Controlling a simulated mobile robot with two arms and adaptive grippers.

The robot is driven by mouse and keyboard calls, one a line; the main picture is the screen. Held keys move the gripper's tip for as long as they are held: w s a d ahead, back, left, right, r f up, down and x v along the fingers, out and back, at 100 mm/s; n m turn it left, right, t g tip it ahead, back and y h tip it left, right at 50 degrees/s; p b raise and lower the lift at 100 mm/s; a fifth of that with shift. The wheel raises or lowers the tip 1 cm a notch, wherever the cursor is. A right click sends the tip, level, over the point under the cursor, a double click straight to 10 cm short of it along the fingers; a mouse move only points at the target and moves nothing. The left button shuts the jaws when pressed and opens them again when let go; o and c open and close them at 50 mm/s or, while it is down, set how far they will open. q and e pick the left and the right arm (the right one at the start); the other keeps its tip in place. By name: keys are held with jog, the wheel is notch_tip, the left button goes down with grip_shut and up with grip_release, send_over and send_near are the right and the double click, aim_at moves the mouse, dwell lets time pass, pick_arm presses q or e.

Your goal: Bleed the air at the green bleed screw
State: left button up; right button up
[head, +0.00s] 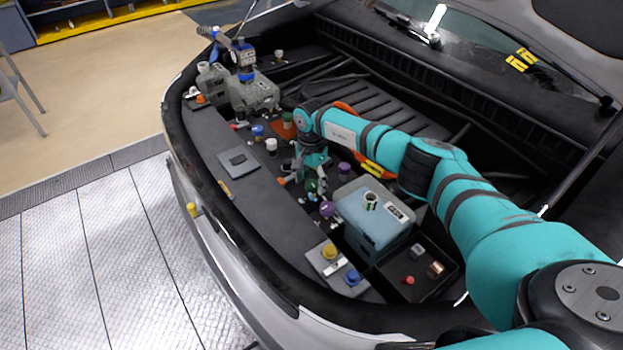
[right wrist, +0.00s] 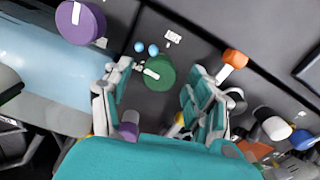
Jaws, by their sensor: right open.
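The green bleed screw (right wrist: 159,72) shows in the right wrist view as a round green knob with a pale bar marking. Two small light-blue blobs (right wrist: 146,49) lie on the dark surface beside it. In the head view, a small green knob (head: 311,187) is partly hidden below my right gripper (head: 307,172). My right gripper is open, pointing down into the engine bay. In the right wrist view its fingers (right wrist: 160,84) stand on either side of the green knob, with gaps visible; I cannot tell the height between them.
An orange knob (right wrist: 235,59) is close to the right finger, and a purple knob (right wrist: 82,22) is at upper left. A pale blue tank (head: 352,212) and a dark tray (head: 428,278) with small parts lie right of the gripper.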

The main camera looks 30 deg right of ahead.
jog(key=shift+f, duration=0.25)
jog(key=c, duration=1.1)
jog(key=shift+c, duration=0.2)
